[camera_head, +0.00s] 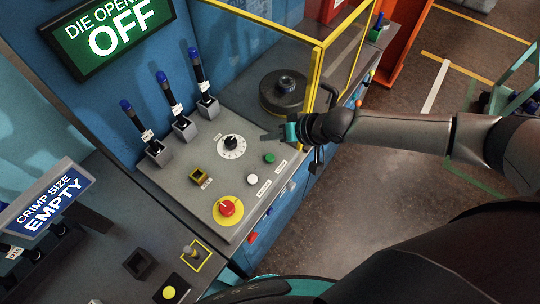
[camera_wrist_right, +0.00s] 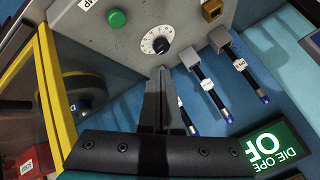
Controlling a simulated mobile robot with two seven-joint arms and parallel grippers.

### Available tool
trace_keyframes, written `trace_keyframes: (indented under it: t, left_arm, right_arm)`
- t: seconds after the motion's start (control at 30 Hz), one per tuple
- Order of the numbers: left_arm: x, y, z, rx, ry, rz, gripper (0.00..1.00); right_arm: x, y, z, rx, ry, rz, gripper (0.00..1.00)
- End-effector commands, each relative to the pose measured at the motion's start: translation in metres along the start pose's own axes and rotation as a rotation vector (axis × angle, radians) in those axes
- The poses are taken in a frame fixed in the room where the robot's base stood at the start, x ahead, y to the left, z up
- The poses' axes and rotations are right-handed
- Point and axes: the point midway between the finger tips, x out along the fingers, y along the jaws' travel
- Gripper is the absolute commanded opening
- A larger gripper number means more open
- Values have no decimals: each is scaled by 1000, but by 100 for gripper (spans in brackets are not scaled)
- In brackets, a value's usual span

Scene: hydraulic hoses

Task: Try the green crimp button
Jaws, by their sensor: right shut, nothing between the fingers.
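The green button (camera_head: 269,158) sits on the grey sloped control panel (camera_head: 180,190), right of a white-scaled dial with a black knob (camera_head: 231,143). It also shows in the right wrist view (camera_wrist_right: 117,18), at the upper left. My right gripper (camera_head: 267,137) is shut and empty above the panel, near the dial and just beyond the green button. In the right wrist view its closed fingertips (camera_wrist_right: 161,71) point toward the dial (camera_wrist_right: 156,42), with the green button to their left. I see no contact with the button. My left gripper is not in view.
A red knob on a yellow base (camera_head: 227,208) and a white button (camera_head: 252,179) share the panel. Three blue-tipped levers (camera_head: 163,80) stand at its back left. A yellow guard frame (camera_head: 316,80) rises beside my right gripper. A sign (camera_head: 110,30) reads OFF.

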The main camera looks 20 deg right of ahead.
Motion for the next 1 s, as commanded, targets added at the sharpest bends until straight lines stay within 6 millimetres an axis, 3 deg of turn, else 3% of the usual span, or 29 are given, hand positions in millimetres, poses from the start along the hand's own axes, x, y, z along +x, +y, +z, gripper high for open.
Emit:
trace_keyframes:
  t: [0.13,0.63,1.0]
  left_arm:
    - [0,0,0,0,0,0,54]
    - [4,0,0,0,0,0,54]
    - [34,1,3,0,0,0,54]
  right_arm:
    - [-3,9,-6,22,12,8,0]
    - [0,11,-5,22,12,8,0]
    - [20,26,9,22,13,8,0]
